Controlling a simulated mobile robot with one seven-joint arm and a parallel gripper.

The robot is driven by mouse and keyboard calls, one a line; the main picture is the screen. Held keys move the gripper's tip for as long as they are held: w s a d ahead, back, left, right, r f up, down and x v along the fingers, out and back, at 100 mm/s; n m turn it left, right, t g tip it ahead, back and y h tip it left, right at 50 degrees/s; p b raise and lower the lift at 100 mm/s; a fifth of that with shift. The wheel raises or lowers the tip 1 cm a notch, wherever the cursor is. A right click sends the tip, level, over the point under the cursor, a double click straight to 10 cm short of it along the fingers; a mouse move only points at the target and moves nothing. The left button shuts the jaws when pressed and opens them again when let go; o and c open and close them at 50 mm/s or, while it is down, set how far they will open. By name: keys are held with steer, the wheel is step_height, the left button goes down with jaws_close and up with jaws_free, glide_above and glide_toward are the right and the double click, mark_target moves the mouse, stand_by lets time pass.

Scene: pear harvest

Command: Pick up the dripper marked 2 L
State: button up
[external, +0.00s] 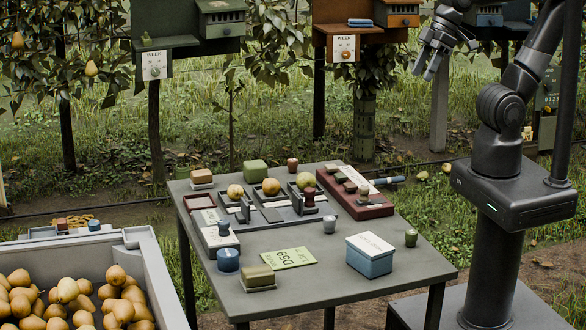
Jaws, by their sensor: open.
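I cannot make out any 2 L marking in the external view, so I cannot tell which small piece is that dripper. Several small pieces lie in a dark red tray (374,211) with a white label, at the right back of the grey table (315,283).
A blue box with a white lid (370,262) stands at the front right of the table. A green card (288,258) lies left of it. Pears sit in a grey holder (287,211). A pear bin (160,290) stands left. Wall boxes on posts (188,30) stand behind.

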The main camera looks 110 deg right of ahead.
steer(key=w+d+f+m+g, duration=0.2)
steer(key=w+d+m, duration=0.4)
steer(key=w+m, duration=0.3)
steer(key=m+g, duration=0.3)
steer(key=m, duration=2)
glide_toward(293, 159)
steer(key=shift+a, duration=0.6)
step_height(293, 159, down, 5)
steer(key=shift+r, duration=0.15)
steer(key=f, duration=0.5)
steer(key=shift+w+d+f, duration=0.2)
steer(key=shift+d+f, duration=0.15)
steer(key=shift+c, duration=0.2)
